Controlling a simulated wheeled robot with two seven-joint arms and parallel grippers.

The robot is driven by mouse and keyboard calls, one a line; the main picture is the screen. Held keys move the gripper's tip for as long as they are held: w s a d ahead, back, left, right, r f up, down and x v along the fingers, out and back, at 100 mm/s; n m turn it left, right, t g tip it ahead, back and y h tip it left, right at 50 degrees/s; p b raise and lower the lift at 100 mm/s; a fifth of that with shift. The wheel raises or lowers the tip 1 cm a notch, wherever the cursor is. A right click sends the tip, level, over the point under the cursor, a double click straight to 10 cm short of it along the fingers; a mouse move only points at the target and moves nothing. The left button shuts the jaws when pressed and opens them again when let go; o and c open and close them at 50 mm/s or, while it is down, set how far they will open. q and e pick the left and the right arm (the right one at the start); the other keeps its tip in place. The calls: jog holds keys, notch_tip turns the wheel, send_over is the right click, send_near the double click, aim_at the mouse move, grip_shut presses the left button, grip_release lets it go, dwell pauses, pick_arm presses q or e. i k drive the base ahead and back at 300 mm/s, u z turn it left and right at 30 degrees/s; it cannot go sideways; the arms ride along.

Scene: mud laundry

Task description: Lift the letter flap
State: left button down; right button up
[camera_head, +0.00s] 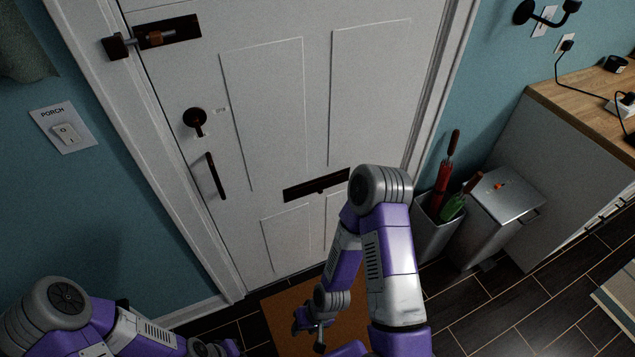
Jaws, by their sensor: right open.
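The letter flap (316,184) is a dark, narrow slot plate set low in the white door (265,120). It looks closed. A small knob-like detail shows at its middle. My right arm's elbow covers the area just right of the flap's right end. My right gripper (311,326) hangs low over the brown doormat, well below the flap and apart from it. It is open and empty. My left arm comes in at the lower left, and its gripper is cut off by the bottom edge.
A dark bolt (150,39), a round lock (197,118) and a pull handle (215,176) sit on the door's left side. The doormat (279,314) lies below. An umbrella stand (432,234) and a metal bin (496,215) stand to the right, beside a wood-topped counter (585,95).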

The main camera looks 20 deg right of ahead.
aim_at(319, 185)
jog(key=k, duration=0.5)
jog(key=z, duration=1.2)
jog(key=i, duration=0.8)
jog(key=u, duration=1.6)
